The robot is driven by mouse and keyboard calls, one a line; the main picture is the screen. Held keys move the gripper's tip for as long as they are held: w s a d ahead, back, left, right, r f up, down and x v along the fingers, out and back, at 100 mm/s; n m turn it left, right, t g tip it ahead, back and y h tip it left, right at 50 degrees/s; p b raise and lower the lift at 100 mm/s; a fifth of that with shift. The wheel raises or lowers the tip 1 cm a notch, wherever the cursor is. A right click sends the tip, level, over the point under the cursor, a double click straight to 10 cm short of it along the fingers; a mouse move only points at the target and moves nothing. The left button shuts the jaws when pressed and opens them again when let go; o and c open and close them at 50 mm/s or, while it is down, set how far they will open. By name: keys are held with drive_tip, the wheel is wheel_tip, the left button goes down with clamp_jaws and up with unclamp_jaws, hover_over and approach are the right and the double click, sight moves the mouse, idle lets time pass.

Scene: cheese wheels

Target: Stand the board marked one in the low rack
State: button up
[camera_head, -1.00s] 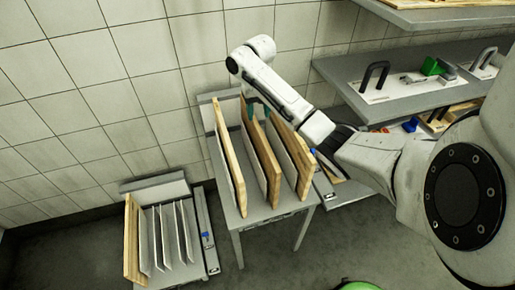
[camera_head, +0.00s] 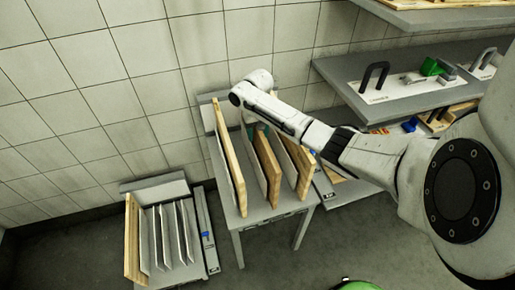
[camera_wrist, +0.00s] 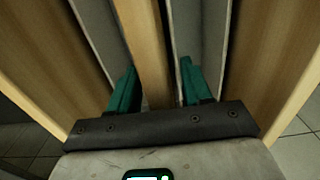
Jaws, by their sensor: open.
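The low rack (camera_head: 206,252) stands on the floor at lower left in the head view, with several thin grey dividers and a wooden board (camera_head: 131,240) upright at its left end. On a taller rack (camera_head: 256,210) to its right, three wooden boards stand upright: left (camera_head: 231,165), middle (camera_head: 267,168), right (camera_head: 301,172). No mark reading one is legible. My gripper (camera_wrist: 158,88) is open, pointing down. Its teal fingers lie either side of the middle board (camera_wrist: 146,45) in the wrist view, with gaps visible; its lower part is hidden by my gripper.
Grey shelves (camera_head: 430,100) at right hold black-handled items (camera_head: 375,76) and a green-handled item (camera_head: 432,66). A tiled wall (camera_head: 90,90) stands close behind the racks. A green rounded object (camera_head: 362,285) shows at the bottom edge. Some floor is clear between the racks.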

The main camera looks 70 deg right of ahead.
drive_tip(key=shift+c, duration=0.5)
clamp_jaws()
drive_tip(key=shift+r, duration=0.15)
idle(0.7)
